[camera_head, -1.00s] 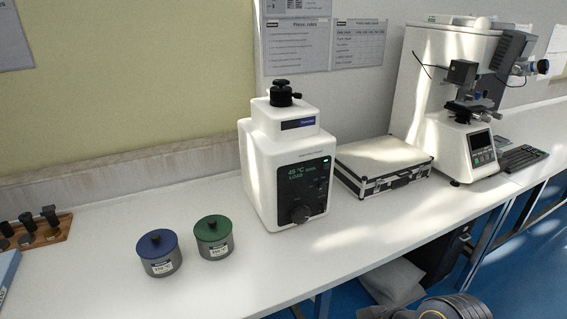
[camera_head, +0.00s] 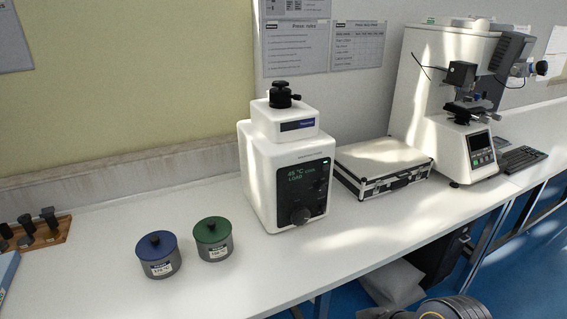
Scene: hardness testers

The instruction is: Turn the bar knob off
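A dark knob (camera_head: 300,215) sits low on the black front panel of a white press (camera_head: 262,170) on the bench. The panel display (camera_head: 303,174) is lit with green text that reads about 45 °C and LOAD. The knob's exact angle is too small to tell. Part of one of my arms (camera_head: 440,308) shows at the bottom right edge, well below and to the right of the press. Neither gripper's fingers show.
A blue-lidded pot (camera_head: 158,256) and a green-lidded pot (camera_head: 213,240) stand left of the press. A silver case (camera_head: 383,168) lies to its right, with a hardness tester (camera_head: 450,100) beyond. The bench (camera_head: 330,255) in front of the press is clear.

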